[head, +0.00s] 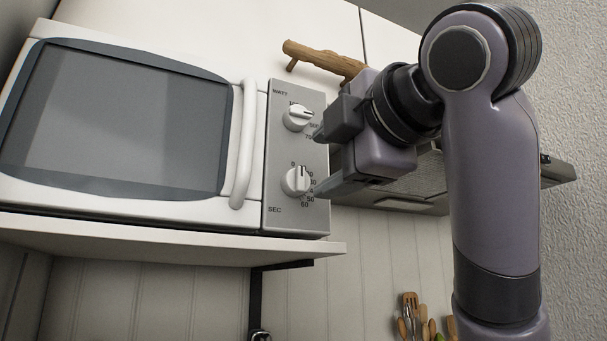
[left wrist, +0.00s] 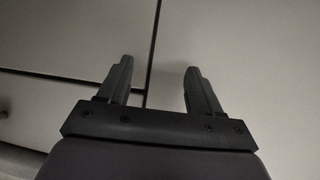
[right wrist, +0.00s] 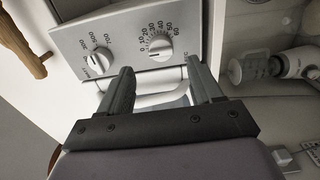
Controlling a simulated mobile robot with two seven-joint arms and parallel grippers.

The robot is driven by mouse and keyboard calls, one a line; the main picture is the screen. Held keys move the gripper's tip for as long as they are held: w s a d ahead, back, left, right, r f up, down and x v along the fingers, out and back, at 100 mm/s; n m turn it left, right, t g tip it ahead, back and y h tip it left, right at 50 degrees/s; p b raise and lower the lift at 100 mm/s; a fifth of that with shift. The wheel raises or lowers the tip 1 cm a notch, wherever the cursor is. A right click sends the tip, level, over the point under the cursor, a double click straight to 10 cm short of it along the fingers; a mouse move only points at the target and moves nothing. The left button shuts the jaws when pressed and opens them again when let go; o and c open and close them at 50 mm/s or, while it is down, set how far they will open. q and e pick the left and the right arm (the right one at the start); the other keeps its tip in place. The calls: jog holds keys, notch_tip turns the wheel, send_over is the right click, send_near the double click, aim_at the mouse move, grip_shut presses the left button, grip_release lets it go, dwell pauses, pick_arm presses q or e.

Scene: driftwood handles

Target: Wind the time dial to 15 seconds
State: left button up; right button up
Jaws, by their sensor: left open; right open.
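The white microwave (head: 60,205) has a grey control panel (head: 283,215) on its right side. The time dial (head: 296,181), marked SEC, is the lower white knob; its ridge points roughly upward, but I cannot read its exact setting. It also shows in the right wrist view (right wrist: 160,48). The watt dial (head: 297,119) is above it. My right gripper (head: 319,162) is open and empty, just right of the panel, one finger near each dial's height; contact with the time dial cannot be told. My left gripper (left wrist: 158,66) is open and empty, facing pale cabinet fronts.
The microwave stands on a white shelf (head: 170,233). A driftwood handle (head: 315,56) juts from the cabinet above right. A range hood (head: 415,180) lies behind my right gripper. Several utensils (head: 411,302) stand below. A white door handle (head: 244,150) is left of the panel.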

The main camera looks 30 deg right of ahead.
aim_at(304, 179)
jog(key=w+p, duration=0.1)
jog(key=w, duration=0.1)
jog(key=w+p, duration=0.2)
jog(key=w, duration=0.1)
jog(key=shift+w+d, duration=0.2)
jog(key=shift+w, duration=0.6)
jog(key=shift+f, duration=0.1)
jog(key=c, duration=1.1)
